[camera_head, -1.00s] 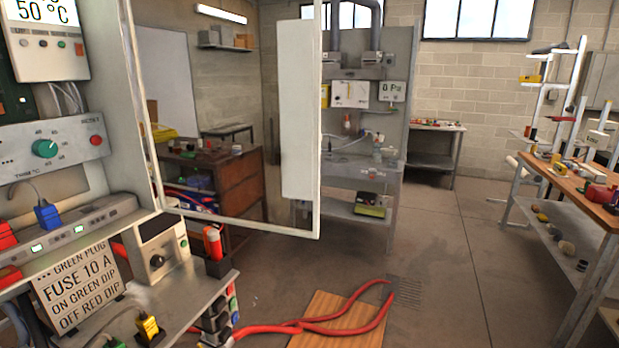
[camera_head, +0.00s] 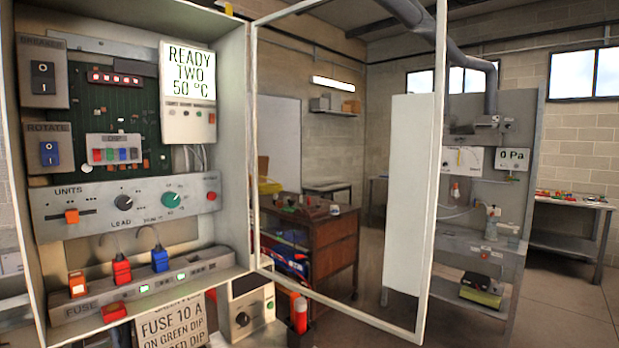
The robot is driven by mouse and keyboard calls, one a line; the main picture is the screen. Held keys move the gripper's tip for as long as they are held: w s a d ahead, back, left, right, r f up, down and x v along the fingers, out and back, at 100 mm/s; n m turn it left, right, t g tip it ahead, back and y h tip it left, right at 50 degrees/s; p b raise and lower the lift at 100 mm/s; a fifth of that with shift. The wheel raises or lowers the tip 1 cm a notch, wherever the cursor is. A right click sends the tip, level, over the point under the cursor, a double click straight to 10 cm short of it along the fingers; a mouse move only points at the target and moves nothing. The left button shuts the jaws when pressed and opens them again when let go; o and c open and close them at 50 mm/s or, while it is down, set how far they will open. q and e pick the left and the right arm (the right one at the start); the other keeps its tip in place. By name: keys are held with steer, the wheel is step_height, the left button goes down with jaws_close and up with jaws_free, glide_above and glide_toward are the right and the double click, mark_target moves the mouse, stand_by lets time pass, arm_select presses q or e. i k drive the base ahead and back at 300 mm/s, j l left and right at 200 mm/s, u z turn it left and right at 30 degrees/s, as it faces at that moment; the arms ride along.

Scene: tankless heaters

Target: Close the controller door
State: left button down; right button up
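The controller cabinet (camera_head: 237,150) stands open at the left of the head view. Its door (camera_head: 437,170) is a pale frame with a clear pane, hinged on the cabinet's right edge and swung wide open to the right. A white panel (camera_head: 408,190) shows at the door's far side. Inside the cabinet are a green circuit board (camera_head: 108,160), a display (camera_head: 188,72) reading "READY TWO 50 °C", a knob panel (camera_head: 130,203) and a fuse strip (camera_head: 150,288) with coloured plugs. Neither of my grippers is in view.
Below the cabinet are a sign (camera_head: 172,325) reading "FUSE 10 A" and a grey box with a dial (camera_head: 246,308). A brown workbench (camera_head: 335,250) stands behind the door pane. A grey test stand (camera_head: 520,190) is further back. Bare floor (camera_head: 575,310) lies at the right.

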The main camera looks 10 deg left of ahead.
mark_target(417, 119)
steer(key=i+l+u, duration=0.25)
steer(key=u, duration=0.2)
steer(key=i+l+u, duration=0.15)
steer(key=l+u, duration=0.25)
steer(key=i+l+u, duration=0.15)
steer(key=l+u, duration=1.15)
steer(key=l, duration=0.1)
